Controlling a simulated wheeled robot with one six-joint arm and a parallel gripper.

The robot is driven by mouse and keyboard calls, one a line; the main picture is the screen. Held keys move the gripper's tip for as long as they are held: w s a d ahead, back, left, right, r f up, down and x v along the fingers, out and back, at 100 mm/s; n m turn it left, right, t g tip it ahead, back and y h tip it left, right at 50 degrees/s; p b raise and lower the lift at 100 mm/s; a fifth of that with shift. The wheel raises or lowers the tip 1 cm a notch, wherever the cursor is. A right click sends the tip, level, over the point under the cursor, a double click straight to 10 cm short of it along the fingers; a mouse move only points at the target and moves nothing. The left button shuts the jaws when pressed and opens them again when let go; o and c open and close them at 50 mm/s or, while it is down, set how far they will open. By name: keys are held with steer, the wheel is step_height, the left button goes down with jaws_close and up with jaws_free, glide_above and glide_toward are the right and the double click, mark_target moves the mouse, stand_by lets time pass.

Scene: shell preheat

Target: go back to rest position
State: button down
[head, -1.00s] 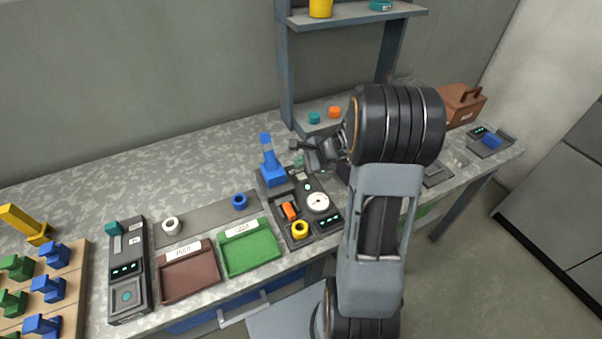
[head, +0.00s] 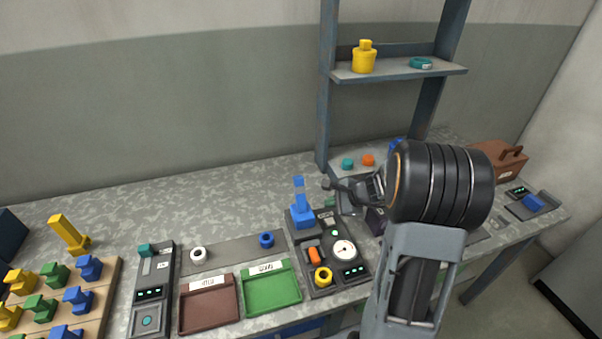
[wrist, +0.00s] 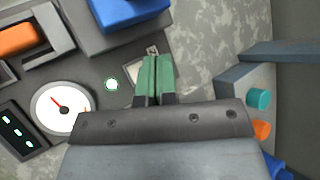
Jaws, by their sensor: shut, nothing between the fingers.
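My gripper (wrist: 152,78) shows in the wrist view with its two green fingers closed together and nothing between them. In the head view my gripper (head: 332,202) is over the right side of the dark device panel, beside the upright blue part (head: 301,208). The panel (head: 318,282) carries a white dial (head: 344,251), an orange switch (head: 314,256) and a yellow ring (head: 323,277). My forearm hides part of the bench right of the panel.
A shelf post (head: 326,95) rises behind my gripper, with a teal knob (head: 348,164) and an orange knob (head: 368,160) near its foot. A brown tray (head: 208,322) and a green tray (head: 271,306) lie left. The rear left bench is clear.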

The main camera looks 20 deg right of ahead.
steer(key=s+n+g, duration=0.1)
steer(key=s+f+n, duration=0.1)
steer(key=s+a+n+g, duration=0.1)
steer(key=s, duration=0.1)
steer(key=shift+s+f+g, duration=0.1)
steer(key=shift+f+g, duration=0.2)
steer(key=shift+f, duration=0.05)
steer(key=s+a+r+n+h+p, duration=0.1)
steer(key=s+a+r+n+h, duration=0.5)
steer(key=s+a+r+n, duration=0.3)
steer(key=shift+s+r+n+g, duration=0.4)
steer(key=shift+s+r+n, duration=1.4)
steer(key=shift+s+n, duration=1.25)
steer(key=shift+w+n, duration=0.35)
steer(key=shift+w, duration=0.15)
